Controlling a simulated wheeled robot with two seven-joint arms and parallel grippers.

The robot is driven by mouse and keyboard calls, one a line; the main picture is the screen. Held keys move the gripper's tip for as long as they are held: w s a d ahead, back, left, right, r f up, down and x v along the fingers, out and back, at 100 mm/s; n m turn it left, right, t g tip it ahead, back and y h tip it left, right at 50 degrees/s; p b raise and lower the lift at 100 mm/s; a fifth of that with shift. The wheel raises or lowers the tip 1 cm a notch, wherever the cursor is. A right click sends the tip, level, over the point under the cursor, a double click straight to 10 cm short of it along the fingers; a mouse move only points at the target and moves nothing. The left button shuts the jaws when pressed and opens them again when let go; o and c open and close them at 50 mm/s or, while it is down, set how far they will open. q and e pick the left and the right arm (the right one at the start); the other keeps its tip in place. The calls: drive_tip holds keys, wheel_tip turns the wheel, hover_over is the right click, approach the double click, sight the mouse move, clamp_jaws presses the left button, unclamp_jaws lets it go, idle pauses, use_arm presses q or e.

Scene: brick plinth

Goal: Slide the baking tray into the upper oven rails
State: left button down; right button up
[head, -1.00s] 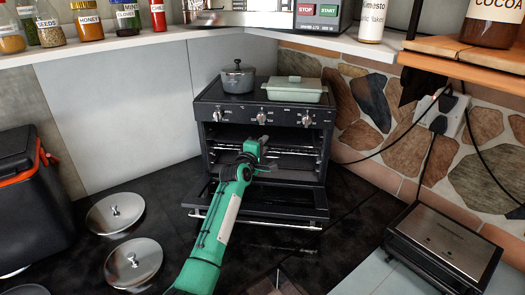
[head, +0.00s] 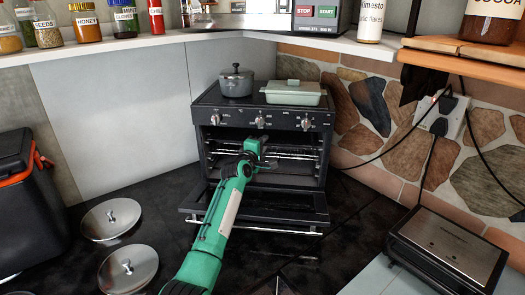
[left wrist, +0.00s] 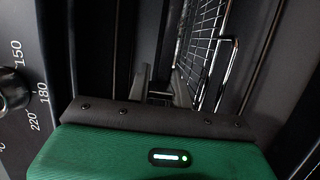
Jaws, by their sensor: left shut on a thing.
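The dark oven (head: 262,112) stands in the corner with its door (head: 290,208) folded down. Wire rails (head: 300,152) show inside its cavity; they also show in the left wrist view (left wrist: 203,50). My left gripper (head: 262,162) reaches over the door to the oven mouth. In the left wrist view its fingers (left wrist: 163,92) are close together and shut on a dark thing, taken as the baking tray (left wrist: 150,42). The tray is dim against the dark cavity and mostly hidden by my gripper; I cannot tell whether it touches the rails. My right gripper is out of view.
A grey pot (head: 236,83) and a green lidded dish (head: 293,93) sit on the oven top. Two steel lids (head: 110,218) lie on the dark surface at left. A black box (head: 28,200) and a steel-topped appliance (head: 448,250) stand on either side.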

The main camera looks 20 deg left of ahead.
use_arm(q)
drive_tip(key=shift+w+a+r, duration=0.1)
drive_tip(key=shift+w+r, duration=0.05)
drive_tip(key=shift+w, duration=0.45)
drive_tip(key=shift+b, duration=0.3)
